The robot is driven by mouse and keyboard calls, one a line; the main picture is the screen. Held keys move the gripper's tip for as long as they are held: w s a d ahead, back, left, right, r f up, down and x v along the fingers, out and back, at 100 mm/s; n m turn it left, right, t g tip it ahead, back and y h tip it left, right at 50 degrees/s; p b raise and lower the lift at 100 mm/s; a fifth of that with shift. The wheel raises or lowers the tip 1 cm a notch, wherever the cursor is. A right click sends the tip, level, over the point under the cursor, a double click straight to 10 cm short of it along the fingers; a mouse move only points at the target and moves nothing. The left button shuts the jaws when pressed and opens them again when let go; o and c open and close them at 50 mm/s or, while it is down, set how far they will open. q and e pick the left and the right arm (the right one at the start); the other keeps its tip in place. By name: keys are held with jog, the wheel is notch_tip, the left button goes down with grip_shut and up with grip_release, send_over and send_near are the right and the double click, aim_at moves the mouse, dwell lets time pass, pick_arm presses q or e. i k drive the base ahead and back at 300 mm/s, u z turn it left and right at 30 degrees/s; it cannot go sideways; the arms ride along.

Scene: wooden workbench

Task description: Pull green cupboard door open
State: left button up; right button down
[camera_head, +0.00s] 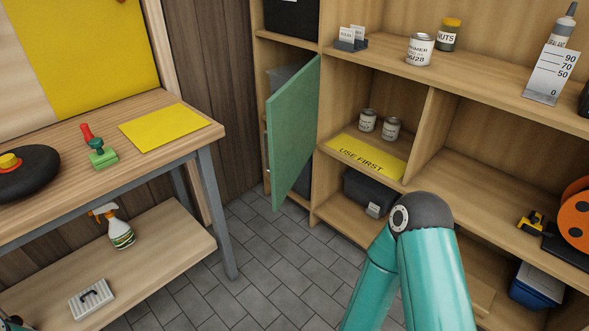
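The green cupboard door (293,130) stands open at an angle in front of the left compartment of the wooden shelf unit. A grey item shows inside the compartment, over the door's top edge. The rest of the compartment is mostly hidden behind the door. I see no handle on the face toward me. Nothing of mine touches the door in this view. A teal arm of mine with a dark joint rises at the bottom centre, right of the door, but its gripper is out of view. A small piece of my other arm shows in the bottom left corner, without a visible gripper.
A wooden workbench (62,150) stands at the left, with a spray bottle (120,230) on its lower shelf. Grey floor tiles (265,265) lie clear between bench and shelf unit. A yellow "USE FIRST" mat (365,155) and cans fill the shelf right of the door.

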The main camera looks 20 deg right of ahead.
aim_at(292, 112)
jog(key=k, duration=1.1)
jog(key=z, duration=0.25)
jog(key=i, duration=0.35)
jog(key=z, duration=0.85)
jog(key=i, duration=1.8)
jog(key=u, duration=0.85)
